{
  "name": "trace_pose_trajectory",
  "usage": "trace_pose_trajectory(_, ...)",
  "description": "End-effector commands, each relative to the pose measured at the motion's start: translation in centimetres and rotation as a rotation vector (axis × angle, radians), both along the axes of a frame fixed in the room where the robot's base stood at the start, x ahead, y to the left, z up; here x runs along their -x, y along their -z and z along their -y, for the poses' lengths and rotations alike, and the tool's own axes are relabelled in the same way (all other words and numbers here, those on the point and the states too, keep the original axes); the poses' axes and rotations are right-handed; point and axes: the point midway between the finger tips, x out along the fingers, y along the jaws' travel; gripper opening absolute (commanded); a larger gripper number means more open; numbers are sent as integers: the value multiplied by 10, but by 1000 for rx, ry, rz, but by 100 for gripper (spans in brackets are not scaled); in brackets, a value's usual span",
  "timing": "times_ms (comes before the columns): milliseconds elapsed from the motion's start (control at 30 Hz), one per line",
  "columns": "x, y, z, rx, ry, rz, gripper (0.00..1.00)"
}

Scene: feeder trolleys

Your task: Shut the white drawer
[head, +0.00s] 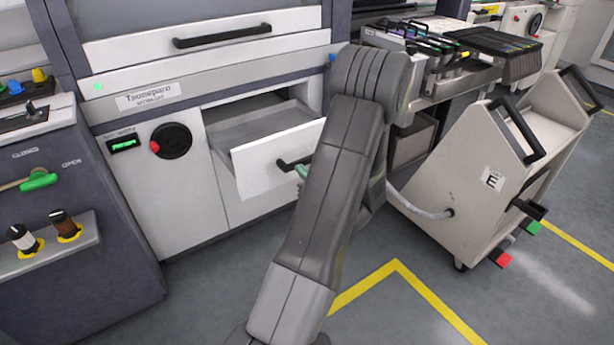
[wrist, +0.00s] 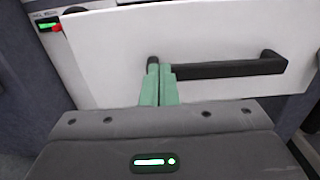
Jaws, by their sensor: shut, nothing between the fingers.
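The white drawer (head: 266,163) stands pulled out of the white machine cabinet, with its empty grey inside showing behind the front panel. Its front and black bar handle also show in the wrist view, the front (wrist: 200,38) filling much of the picture and the handle (wrist: 230,68) running to the right. My gripper (wrist: 160,70) has green fingers, shut together with nothing between them. The fingertips are at the left end of the handle, close to the drawer front; I cannot tell whether they touch it. In the head view my arm hides most of the gripper and the drawer's right edge.
A wheeled trolley (head: 480,180) marked E stands to the right, with a grey hose running from it towards the machine. A feeder rack (head: 440,80) is at the back right. A control console (head: 70,200) stands at the left. Floor in front is clear.

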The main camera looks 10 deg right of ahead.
Motion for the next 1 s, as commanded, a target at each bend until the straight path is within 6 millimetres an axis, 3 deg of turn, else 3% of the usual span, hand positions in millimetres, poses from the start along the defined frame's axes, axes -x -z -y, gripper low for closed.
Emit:
trace_pose_trajectory(200,-44,1,-18,2,-5,1,0)
trace_pose_trajectory(400,-72,1,-27,1,-3,0,0)
trace_pose_trajectory(600,-82,0,-30,1,-1,0,0)
trace_pose_trajectory(1000,-83,0,-31,1,-1,-1,0)
